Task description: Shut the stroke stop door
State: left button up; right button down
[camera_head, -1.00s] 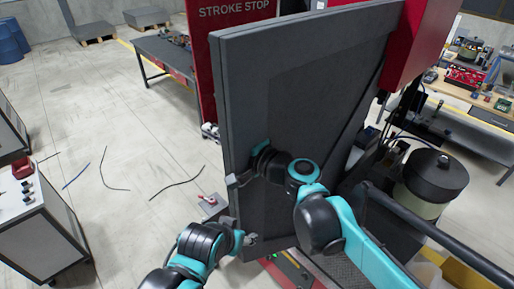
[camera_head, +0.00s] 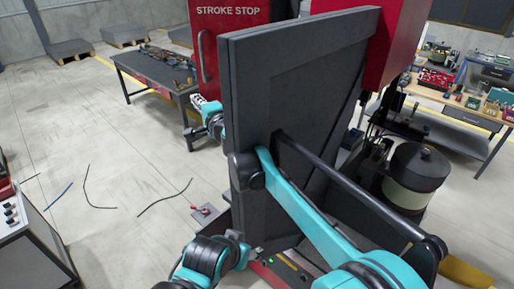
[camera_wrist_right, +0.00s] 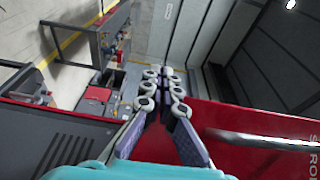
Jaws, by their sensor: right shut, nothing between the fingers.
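The red door (camera_head: 232,45) lettered "STROKE STOP" stands at upper centre in the head view, with a vertical bar handle (camera_head: 201,58) at its left. The large dark grey panel (camera_head: 290,110) covers its lower right, so how far it stands open cannot be told. My right arm passes across the grey panel. My right gripper (camera_head: 199,104) is beyond the panel's left edge, below the handle. In the right wrist view it (camera_wrist_right: 165,90) is shut and empty, beside the red door (camera_wrist_right: 250,118) and its handle (camera_wrist_right: 265,141). My left gripper (camera_head: 240,243) is low by the grey panel; its fingers are unclear.
A dark workbench (camera_head: 155,75) with parts stands behind at left. A round feeder bowl (camera_head: 418,165) stands at right. A grey cabinet (camera_head: 30,235) is at lower left. Dark cables (camera_head: 165,197) lie on otherwise open floor.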

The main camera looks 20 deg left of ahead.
jog(key=w+m+t+h+p, duration=0.1)
jog(key=w+t+p, duration=0.1)
jog(key=w, duration=0.9)
jog(key=shift+w+m+h, duration=0.3)
jog(key=shift+d, duration=0.1)
